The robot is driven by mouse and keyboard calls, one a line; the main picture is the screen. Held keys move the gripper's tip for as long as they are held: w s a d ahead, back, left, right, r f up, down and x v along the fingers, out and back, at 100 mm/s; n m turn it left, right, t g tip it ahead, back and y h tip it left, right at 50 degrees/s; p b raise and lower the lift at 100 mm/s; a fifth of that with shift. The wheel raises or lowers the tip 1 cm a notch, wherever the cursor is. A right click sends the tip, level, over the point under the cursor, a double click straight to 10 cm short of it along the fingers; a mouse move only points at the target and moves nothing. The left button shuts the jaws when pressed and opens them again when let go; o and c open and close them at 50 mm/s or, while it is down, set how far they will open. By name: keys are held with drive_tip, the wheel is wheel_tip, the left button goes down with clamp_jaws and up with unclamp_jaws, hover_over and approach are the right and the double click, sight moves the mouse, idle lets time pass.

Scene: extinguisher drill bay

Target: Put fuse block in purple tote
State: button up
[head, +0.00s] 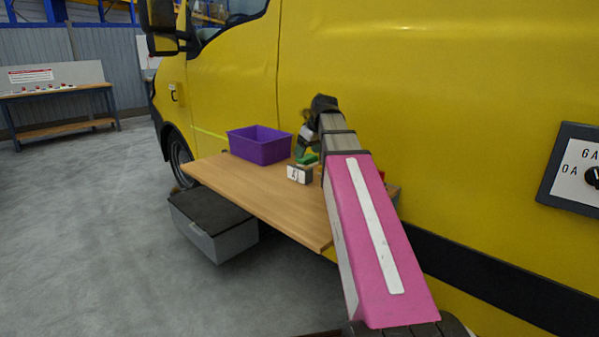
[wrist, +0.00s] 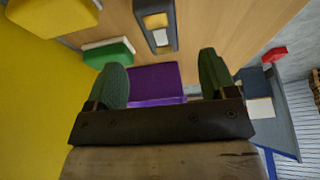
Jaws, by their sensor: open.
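The purple tote (head: 260,146) stands on the far left part of the wooden table; it also shows between my fingers, beyond them, in the wrist view (wrist: 155,82). My gripper (head: 306,148) is open and empty, pointing down over the table right of the tote; its two dark green fingers (wrist: 161,65) are apart. Close to it are a grey block with a white face (head: 299,174) and a green block (head: 307,159). The wrist view shows the grey block (wrist: 156,25), the green-and-white block (wrist: 109,52) and a yellow block (wrist: 52,16). I cannot tell which is the fuse block.
The wooden table (head: 225,186) stands against a yellow van (head: 440,60), which bounds it behind. A grey box with a dark lid (head: 214,222) is on the floor below its front edge. A red thing (head: 381,175) is partly hidden by my arm. Bare tabletop lies in front of the tote.

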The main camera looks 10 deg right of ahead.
sight(301, 166)
drive_tip(key=shift+w+x, duration=0.2)
drive_tip(key=shift+x, duration=5.15)
drive_tip(key=shift+a, duration=0.1)
drive_tip(key=c, duration=1.2)
drive_tip(key=shift+r, duration=0.1)
